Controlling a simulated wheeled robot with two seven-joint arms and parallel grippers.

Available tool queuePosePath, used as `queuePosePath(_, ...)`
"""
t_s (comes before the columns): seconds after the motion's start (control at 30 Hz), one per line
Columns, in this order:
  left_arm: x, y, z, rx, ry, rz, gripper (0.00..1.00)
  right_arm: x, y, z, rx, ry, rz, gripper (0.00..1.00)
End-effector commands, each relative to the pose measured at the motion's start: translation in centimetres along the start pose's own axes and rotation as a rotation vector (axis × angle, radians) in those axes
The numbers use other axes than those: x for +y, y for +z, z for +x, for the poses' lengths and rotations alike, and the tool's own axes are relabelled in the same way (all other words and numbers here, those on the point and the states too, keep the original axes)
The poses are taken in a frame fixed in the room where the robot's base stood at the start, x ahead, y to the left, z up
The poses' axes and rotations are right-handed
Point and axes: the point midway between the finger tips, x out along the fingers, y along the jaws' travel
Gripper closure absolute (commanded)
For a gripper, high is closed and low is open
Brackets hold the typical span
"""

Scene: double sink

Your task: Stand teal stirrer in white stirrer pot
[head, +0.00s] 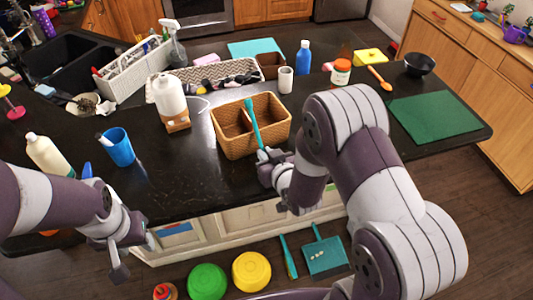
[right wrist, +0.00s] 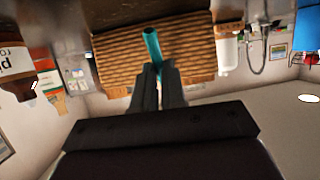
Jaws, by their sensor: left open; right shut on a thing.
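The teal stirrer (head: 253,124) is held by my right gripper (head: 266,158) near its lower end. It slants up in front of the wicker basket (head: 262,144). In the right wrist view the stirrer (right wrist: 152,46) sticks out between the two closed fingers (right wrist: 158,82), with the basket's wicker side behind it. A small white cup, which looks like the stirrer pot (head: 286,80), stands upright behind the basket, apart from the stirrer. I cannot see inside it clearly. My left gripper (head: 133,252) is open and empty, low in front of the counter.
A blue cup (head: 117,147) stands farther left. The green mat (head: 434,116) is bare.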

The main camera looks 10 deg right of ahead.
Motion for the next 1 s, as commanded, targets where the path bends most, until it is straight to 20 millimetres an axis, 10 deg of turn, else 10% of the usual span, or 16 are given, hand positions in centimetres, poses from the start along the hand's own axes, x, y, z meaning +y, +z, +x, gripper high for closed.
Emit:
queuePosePath(0.23,0.0,0.1,0.7,0.0,0.0,0.0,0.54,0.0,0.6,0.2,0.0,0.0,0.0,1.0)
queuePosePath(0.33,0.0,0.1,0.5,0.0,0.0,0.0,0.54,0.0,0.4,0.1,0.0,0.0,0.0,0.63)
queuePosePath(0.73,0.0,0.0,0.4,0.001,0.0,0.0,0.54,0.0,0.1,-0.7,-0.001,0.0,0.0,0.63)
queuePosePath(1.0,0.0,0.3,2.2,0.0,0.0,0.0,0.54,0.1,0.2,-7.3,0.002,0.001,0.0,0.63)
